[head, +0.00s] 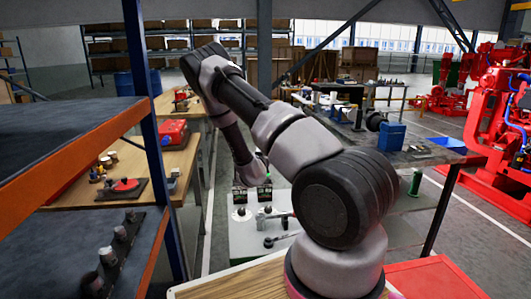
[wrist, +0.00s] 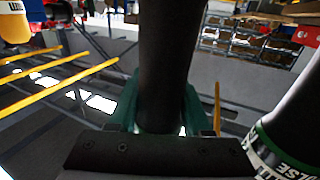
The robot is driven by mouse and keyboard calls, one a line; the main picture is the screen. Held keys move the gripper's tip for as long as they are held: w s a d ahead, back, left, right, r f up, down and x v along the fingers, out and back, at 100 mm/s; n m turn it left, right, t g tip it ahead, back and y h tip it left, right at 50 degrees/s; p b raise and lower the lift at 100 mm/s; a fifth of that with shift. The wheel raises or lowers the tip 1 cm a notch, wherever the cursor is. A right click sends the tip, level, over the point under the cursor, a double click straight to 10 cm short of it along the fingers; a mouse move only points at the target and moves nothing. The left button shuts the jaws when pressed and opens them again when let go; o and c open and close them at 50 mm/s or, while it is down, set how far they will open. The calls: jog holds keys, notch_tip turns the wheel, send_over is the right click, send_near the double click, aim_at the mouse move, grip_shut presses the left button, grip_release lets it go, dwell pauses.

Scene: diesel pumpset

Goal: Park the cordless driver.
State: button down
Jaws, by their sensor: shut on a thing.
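In the wrist view my gripper (wrist: 162,118) has its green fingers on both sides of a thick dark cylinder (wrist: 170,60). It is shut on this cylinder, which runs up out of the picture. The cylinder looks like the cordless driver's handle, but its ends are hidden and I cannot confirm that. In the head view my arm bends down over a pale panel (head: 243,245) with small dark tools on it. My gripper is not clear there. Two dark upright items with green marks (head: 240,197) (head: 264,193) stand at the panel's back; I cannot tell whether they are holders.
In the wrist view a dark cylinder with a white lettered band (wrist: 285,130) is close on the right, and an orange one (wrist: 14,25) is at upper left. Blue-framed shelving (head: 60,150) stands left in the head view; a workbench (head: 400,150) stands right.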

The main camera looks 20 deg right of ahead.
jog(key=shift+f, duration=0.9)
jog(key=shift+c, duration=1.3)
grip_release()
jog(key=shift+f, duration=0.1)
jog(key=v, duration=1)
jog(key=shift+s+a, duration=0.25)
jog(key=shift+s, duration=0.1)
jog(key=shift+s, duration=0.1)
